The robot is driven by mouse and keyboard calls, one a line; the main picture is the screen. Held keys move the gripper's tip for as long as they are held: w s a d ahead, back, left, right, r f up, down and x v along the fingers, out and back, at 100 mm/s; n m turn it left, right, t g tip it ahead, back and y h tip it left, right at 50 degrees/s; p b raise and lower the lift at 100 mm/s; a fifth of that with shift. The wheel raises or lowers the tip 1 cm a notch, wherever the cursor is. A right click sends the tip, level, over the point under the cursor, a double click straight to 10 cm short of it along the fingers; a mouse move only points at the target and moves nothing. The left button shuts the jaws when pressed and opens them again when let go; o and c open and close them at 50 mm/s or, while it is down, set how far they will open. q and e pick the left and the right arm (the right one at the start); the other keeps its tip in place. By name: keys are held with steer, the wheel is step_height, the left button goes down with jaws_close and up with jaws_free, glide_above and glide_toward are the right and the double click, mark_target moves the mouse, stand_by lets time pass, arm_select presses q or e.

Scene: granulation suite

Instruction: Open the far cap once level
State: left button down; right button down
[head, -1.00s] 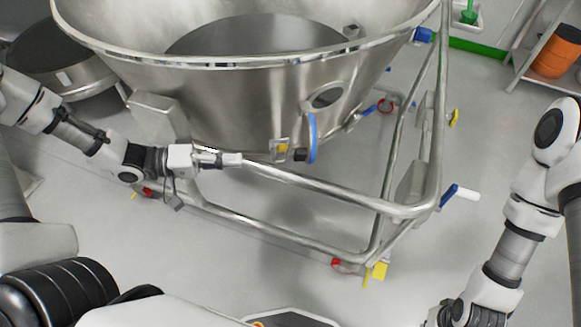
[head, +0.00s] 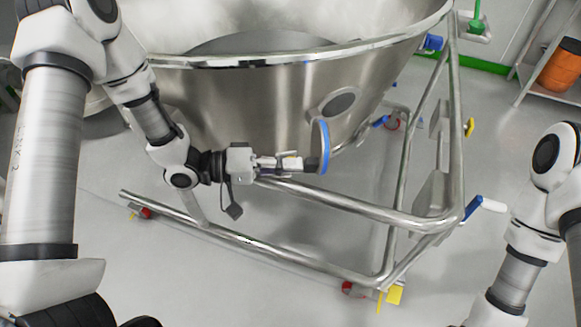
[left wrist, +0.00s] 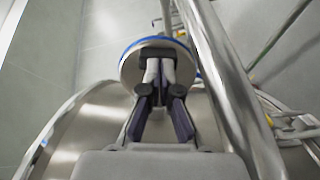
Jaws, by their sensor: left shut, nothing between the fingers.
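A round cap with a blue rim (head: 324,147) is on the lower side of the large steel bowl (head: 240,105), seen nearly edge-on. A dark block (head: 312,164) sits at its left face. My left gripper (head: 298,163) is shut and empty, with its fingertips right at that block; whether they touch it I cannot tell. In the left wrist view, the shut fingertips (left wrist: 159,70) lie in front of the cap's pale disc (left wrist: 130,72) and hide its middle. Whether this is the far cap is unclear. My right arm is at the right edge; its gripper is out of view.
A tubular steel frame (head: 330,205) runs below and right of the bowl, close under my left gripper. A blue-and-white handle (head: 484,205) sticks out from its right corner. An orange drum (head: 560,68) stands on a shelf at the upper right.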

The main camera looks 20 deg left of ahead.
mark_target(318, 170)
arm_select(q)
steer(key=shift+d, duration=0.1)
steer(key=shift+d, duration=0.3)
steer(key=shift+w+d+f+p, duration=0.15)
steer(key=shift+d+p, duration=0.35)
steer(key=shift+d, duration=0.65)
steer(key=shift+f, duration=0.1)
steer(key=shift+a, duration=0.1)
